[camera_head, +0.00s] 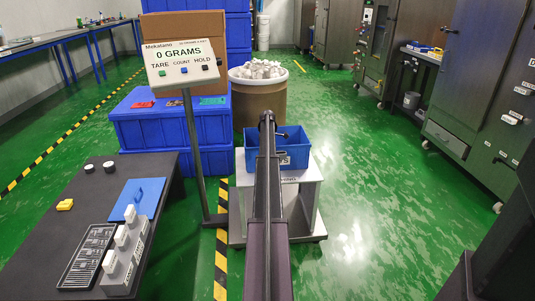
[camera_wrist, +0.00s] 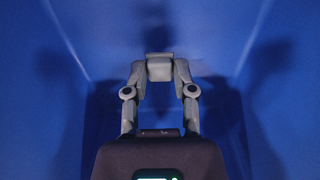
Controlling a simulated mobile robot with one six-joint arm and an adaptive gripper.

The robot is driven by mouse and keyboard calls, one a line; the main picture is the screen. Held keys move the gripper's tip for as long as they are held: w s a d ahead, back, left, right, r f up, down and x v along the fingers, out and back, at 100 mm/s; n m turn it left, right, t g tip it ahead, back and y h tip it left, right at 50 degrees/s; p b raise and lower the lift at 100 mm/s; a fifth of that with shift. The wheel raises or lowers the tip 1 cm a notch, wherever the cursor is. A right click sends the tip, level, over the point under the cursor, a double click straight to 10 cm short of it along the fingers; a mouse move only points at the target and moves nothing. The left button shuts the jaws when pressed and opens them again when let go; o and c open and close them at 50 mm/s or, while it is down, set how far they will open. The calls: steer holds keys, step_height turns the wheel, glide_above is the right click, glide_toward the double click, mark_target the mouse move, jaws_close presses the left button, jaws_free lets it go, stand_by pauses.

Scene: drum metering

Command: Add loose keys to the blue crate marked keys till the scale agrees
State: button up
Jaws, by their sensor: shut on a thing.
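My gripper (camera_wrist: 159,70) is shut on a pale grey key (camera_wrist: 159,68), held between its fingertips in the wrist view. Blue walls (camera_wrist: 230,35) surround it there, with shadows of the gripper on them. In the head view the blue crate (camera_head: 299,142) sits on the white scale stand (camera_head: 306,186), its label partly covered. My arm hides the crate's middle, and its contents cannot be seen. The scale display (camera_head: 183,53) reads 0 GRAMS. A round drum (camera_head: 261,104) behind the crate is heaped with loose pale keys (camera_head: 258,69).
A dark table (camera_head: 60,235) at left holds a blue clipboard-like plate (camera_head: 137,198), grey blocks (camera_head: 122,250) and a yellow piece (camera_head: 65,205). Blue bins (camera_head: 150,129) stand behind the display post. Metal cabinets line the right. The green floor right of the scale is clear.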

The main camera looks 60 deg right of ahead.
steer(key=shift+f+b, duration=0.9)
stand_by(0.8)
steer(key=o, duration=0.8)
steer(key=shift+r, duration=0.25)
step_height(320, 180, up, 14)
steer(key=p, duration=1.5)
steer(key=shift+r, duration=0.15)
stand_by(0.5)
